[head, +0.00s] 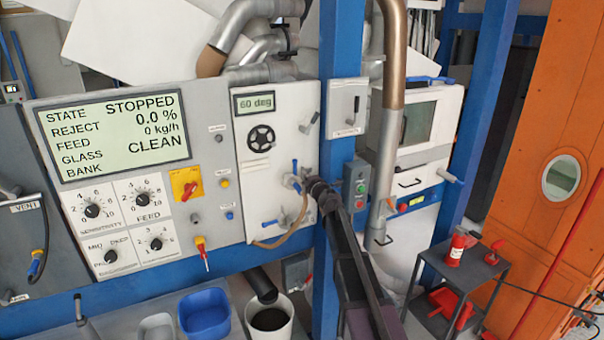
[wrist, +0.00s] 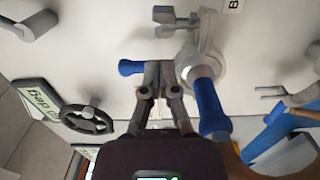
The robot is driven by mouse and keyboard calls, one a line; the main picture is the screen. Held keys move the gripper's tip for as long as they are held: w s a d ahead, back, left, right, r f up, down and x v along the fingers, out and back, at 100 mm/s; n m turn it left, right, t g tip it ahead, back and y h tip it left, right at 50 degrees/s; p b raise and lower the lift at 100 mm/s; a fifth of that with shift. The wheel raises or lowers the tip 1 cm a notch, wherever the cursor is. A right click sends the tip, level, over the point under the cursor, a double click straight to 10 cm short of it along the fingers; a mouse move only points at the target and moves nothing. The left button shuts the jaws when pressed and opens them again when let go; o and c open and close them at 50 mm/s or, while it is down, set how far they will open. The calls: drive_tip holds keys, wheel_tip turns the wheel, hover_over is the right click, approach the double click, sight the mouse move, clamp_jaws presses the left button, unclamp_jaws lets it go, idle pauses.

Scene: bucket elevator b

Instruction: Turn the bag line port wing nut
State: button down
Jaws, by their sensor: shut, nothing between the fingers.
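The grey wing nut (wrist: 178,22) sits at the top middle of the wrist view, beside a round pale port fitting (wrist: 208,62) on the white panel. In the head view my arm seems to hide the wing nut. My gripper (wrist: 159,76) is shut and empty, its fingertips close to the panel, left of the port and below the wing nut in the wrist view. It is apart from the wing nut. In the head view my gripper (head: 311,180) is at the panel's right side. A blue-handled lever (wrist: 131,68) lies right by the fingertips; whether they touch is unclear.
A second blue handle (wrist: 212,108) crosses the port. A black handwheel (head: 261,139) and a latch (head: 309,123) sit higher on the panel. A brown hose (head: 287,238) hangs below. A blue post (head: 341,60) stands right of the panel, close to my arm.

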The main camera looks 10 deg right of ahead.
drive_tip(key=v, duration=0.8)
drive_tip(key=shift+s, duration=0.2)
drive_tip(key=shift+d, duration=0.1)
